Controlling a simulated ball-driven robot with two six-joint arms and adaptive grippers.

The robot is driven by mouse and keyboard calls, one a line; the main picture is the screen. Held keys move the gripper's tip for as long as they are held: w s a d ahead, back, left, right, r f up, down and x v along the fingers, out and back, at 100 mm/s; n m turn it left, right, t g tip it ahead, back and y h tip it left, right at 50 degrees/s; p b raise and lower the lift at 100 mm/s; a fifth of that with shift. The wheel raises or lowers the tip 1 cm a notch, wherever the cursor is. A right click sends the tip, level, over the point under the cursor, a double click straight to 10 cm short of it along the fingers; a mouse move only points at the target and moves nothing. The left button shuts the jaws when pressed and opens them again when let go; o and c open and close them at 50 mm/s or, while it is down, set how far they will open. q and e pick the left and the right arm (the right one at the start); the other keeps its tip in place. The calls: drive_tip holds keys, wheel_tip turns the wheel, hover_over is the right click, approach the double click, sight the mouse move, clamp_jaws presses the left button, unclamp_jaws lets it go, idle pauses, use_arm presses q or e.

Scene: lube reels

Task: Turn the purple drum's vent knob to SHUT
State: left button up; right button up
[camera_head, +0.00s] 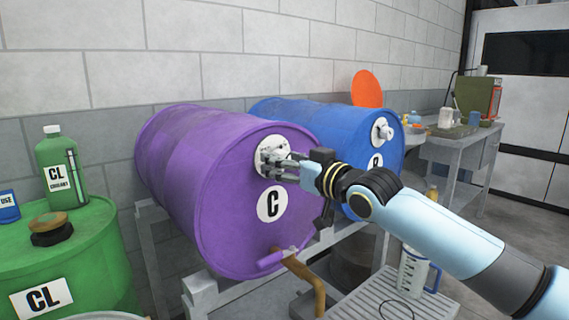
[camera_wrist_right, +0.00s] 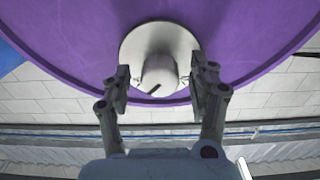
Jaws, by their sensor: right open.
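The purple drum (camera_head: 215,200) lies on its side on a metal stand, with a white "C" label on its end face. Its vent knob (camera_wrist_right: 158,73) is a pale cylinder with a dark mark, on a round white plate (camera_wrist_right: 135,45). In the head view the knob is largely hidden by my right gripper (camera_head: 272,160). In the right wrist view my right gripper (camera_wrist_right: 160,80) is open, its two fingers on either side of the knob, with gaps visible. SHUT lettering cannot be read. My left gripper is not in view.
A blue drum (camera_head: 300,112) with a similar knob (camera_head: 382,130) lies behind to the right. A purple tap handle (camera_head: 275,259) projects below the drum face. A green drum (camera_head: 85,260) and green bottle (camera_head: 62,165) stand left. A clear jug (camera_head: 412,272) stands on the ribbed tray at lower right.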

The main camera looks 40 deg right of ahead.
drive_tip(key=c, duration=1.1)
drive_tip(key=shift+c, duration=0.2)
drive_tip(key=shift+n, duration=0.4)
drive_tip(key=n+b, duration=0.2)
drive_tip(key=n, duration=0.2)
drive_tip(key=shift+f, duration=0.1)
drive_tip(key=n+b, duration=0.1)
drive_tip(key=n, duration=0.3)
drive_tip(key=shift+b, duration=0.4)
drive_tip(key=n+b, duration=0.2)
drive_tip(key=n, duration=0.3)
drive_tip(key=shift+n, duration=0.4)
drive_tip(key=shift+n+b, duration=0.65)
drive_tip(key=shift+n, duration=0.95)
